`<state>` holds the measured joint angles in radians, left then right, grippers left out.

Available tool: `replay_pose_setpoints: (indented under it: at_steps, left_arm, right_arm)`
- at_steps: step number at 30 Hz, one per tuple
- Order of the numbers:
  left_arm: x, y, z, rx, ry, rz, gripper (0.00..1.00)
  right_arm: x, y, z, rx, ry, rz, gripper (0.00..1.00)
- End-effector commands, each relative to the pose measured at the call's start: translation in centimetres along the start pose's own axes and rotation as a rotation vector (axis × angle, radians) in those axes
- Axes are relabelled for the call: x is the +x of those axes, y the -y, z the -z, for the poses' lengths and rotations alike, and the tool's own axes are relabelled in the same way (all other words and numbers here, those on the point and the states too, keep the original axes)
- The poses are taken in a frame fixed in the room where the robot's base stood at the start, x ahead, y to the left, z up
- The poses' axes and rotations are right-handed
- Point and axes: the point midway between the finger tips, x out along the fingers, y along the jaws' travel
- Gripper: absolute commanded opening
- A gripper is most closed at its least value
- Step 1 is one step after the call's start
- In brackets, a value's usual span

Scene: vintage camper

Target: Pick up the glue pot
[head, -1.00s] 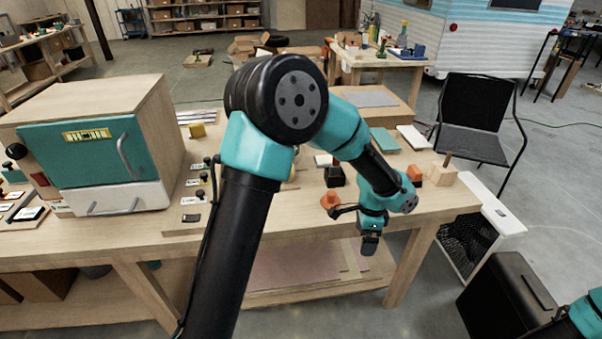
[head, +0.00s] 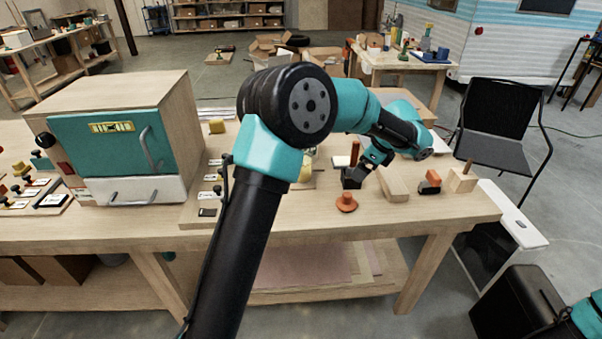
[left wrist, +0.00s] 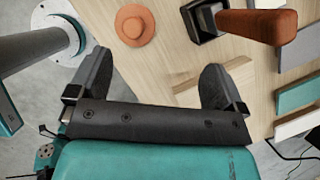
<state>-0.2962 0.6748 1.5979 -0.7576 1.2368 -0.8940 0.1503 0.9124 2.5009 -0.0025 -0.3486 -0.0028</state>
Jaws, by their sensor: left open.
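A squat black pot (head: 351,180), which looks like the glue pot, stands on the workbench, with a reddish-brown handle (head: 355,150) rising from it. In the left wrist view the dark, square-looking pot (left wrist: 203,22) is at the top, right of centre, and its handle (left wrist: 258,25) stretches to the right. My left gripper (left wrist: 157,65) is open and empty, its fingers apart, with the pot beyond the fingertips. In the head view the left gripper (head: 368,166) is just right of the pot, partly hidden by its own wrist. My right gripper is out of view.
An orange round knobbed piece (head: 346,203) lies in front of the pot. A wooden block (head: 393,184), an orange-and-black block (head: 429,183) and a pegged wooden block (head: 462,179) stand to the right. A teal-fronted cabinet (head: 125,150) stands left. The bench's front strip is clear.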

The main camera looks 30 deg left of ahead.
Motion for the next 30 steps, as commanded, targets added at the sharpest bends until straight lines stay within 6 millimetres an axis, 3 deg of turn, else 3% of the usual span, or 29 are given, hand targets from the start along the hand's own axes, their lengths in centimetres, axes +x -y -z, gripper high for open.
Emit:
replay_pose_setpoints:
  at_steps: [5,30]
  left_arm:
    - [0.8,0.0,-1.8,-0.004,-0.002,-0.001,0.97]
    - [6.3,-0.1,-15.0,-0.005,-0.002,-0.001,0.97]
  right_arm:
    - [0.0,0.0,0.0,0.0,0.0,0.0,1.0]
    - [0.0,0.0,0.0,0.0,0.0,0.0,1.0]
